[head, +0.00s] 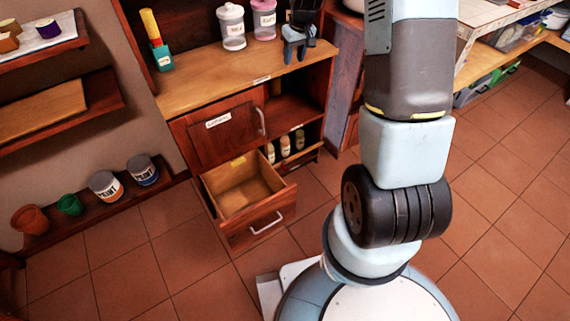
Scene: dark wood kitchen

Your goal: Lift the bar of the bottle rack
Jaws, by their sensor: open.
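The bottle rack (312,151) is in the low right part of the wooden cabinet, with several small bottles (285,146) standing in it. A thin wooden strip along its front looks like the bar; it is small here and I cannot tell whether it is raised. My gripper (296,55) shows at the top, fingers down, over the right end of the cabinet's counter. It is open, and I see nothing between its fingers. It is well above the rack. My arm leaves the top of the picture, so its link to the gripper is hidden.
An open, empty-looking drawer (245,193) juts out left of the rack. Above it is a closed labelled door (218,132). Two jars (232,27) stand on the counter. Paint cans (106,186) and pots stand on a low shelf at left. Tiled floor (185,255) in front is clear.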

